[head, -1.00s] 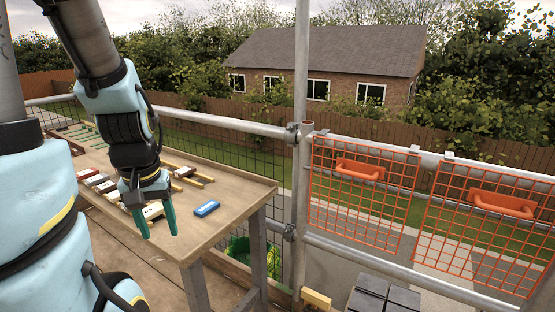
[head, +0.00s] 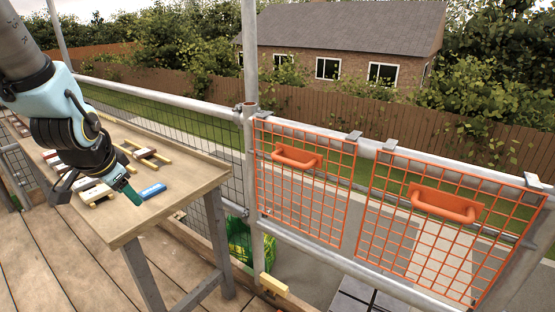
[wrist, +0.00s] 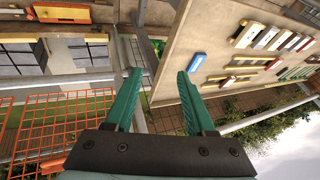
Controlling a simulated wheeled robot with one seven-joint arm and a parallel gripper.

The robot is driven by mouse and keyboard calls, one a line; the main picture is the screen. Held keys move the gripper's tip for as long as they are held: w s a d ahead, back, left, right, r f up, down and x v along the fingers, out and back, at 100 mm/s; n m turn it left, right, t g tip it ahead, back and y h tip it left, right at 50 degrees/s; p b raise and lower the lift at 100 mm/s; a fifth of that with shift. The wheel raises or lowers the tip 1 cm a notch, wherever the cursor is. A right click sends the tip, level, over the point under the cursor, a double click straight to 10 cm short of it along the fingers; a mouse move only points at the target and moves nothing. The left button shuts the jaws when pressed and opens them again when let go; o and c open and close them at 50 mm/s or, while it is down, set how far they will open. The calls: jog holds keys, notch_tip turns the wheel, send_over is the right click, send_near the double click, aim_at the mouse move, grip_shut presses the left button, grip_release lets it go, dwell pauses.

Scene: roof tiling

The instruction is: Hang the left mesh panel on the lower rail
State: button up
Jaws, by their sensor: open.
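The left mesh panel (head: 334,201) is an orange wire grid with an orange handle (head: 297,157). It hangs by grey hooks from the upper rail (head: 376,146). The lower rail (head: 342,261) runs along near the panel's bottom edge. A second orange mesh panel (head: 399,241) hangs to its right. My gripper (head: 128,189) is over the wooden table, well left of the panels. In the wrist view its green fingers (wrist: 161,75) are apart with nothing between them. Part of an orange mesh (wrist: 45,125) shows at the lower left there.
The wooden table (head: 141,220) holds a blue block (head: 152,190) and several other blocks and wooden strips. A vertical scaffold post (head: 249,75) stands between table and panels. Dark square tiles (head: 352,298) lie below the rails. The space before the panels is clear.

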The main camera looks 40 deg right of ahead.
jog(key=s+d+m+h, duration=0.35)
jog(key=d+m, duration=0.55)
jog(key=d, duration=0.6)
jog(key=m+g+h, duration=0.2)
jog(key=m+h, duration=0.4)
jog(key=m, duration=0.4)
send_near(287, 163)
jog(key=d, duration=0.1)
jog(key=shift+y, duration=0.25)
jog(key=b+x, duration=0.3)
jog(key=x, duration=0.6)
jog(key=shift+w, duration=0.1)
jog(key=shift+w+d+f+b, duration=0.15)
jog(key=shift+d+b, duration=0.15)
jog(key=shift+d, duration=0.25)
grip_shut()
